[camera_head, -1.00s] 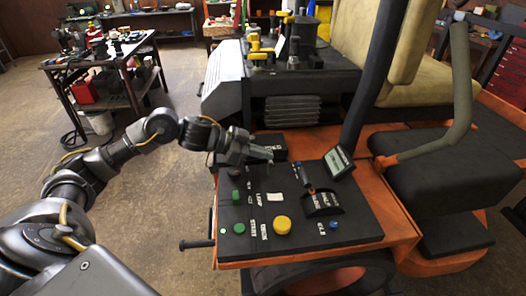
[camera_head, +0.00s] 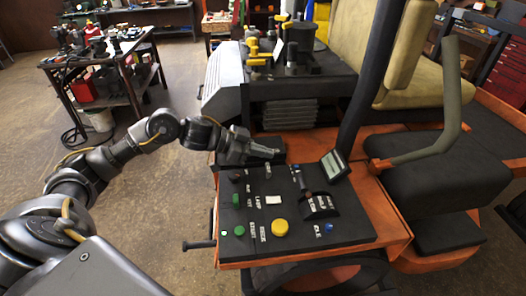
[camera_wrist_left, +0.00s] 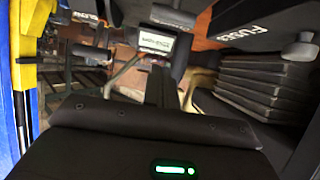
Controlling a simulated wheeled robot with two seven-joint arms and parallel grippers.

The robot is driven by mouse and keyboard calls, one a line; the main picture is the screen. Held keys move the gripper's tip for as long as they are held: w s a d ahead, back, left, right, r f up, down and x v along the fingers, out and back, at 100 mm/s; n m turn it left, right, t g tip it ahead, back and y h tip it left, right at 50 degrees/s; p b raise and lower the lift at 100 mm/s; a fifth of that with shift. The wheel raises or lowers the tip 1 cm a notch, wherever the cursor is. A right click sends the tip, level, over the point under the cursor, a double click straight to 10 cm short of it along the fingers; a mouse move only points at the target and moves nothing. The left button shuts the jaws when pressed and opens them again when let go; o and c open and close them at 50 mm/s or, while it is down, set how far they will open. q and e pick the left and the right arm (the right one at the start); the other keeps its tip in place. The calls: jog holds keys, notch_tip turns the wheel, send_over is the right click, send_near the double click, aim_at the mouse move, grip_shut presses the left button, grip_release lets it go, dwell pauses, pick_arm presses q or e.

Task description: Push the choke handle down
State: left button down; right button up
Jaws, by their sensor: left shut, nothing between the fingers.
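My left gripper (camera_head: 275,152) is shut and empty, over the far edge of the mower's black control panel (camera_head: 345,232). The panel carries a yellow knob (camera_head: 280,228), green buttons and a small lever (camera_head: 299,180) near a slotted black block (camera_head: 320,205). The labels are too small to read surely, so I cannot tell which control is the choke handle. The gripper fingers appear apart from the lever. The left wrist view shows the display (camera_wrist_left: 157,40) and a "FUSES" label (camera_wrist_left: 245,32). My right gripper is not in view.
A small tilted display (camera_head: 335,165) and a dark post (camera_head: 375,75) rise behind the panel. A black rod (camera_head: 198,245) sticks out at the panel's left.

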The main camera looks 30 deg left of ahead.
pick_arm(q)
jog(key=b+v, duration=0.4)
jog(key=v, duration=0.5)
jog(key=shift+s+a, duration=0.2)
jog(key=shift+a, duration=0.1)
jog(key=shift+f, duration=0.1)
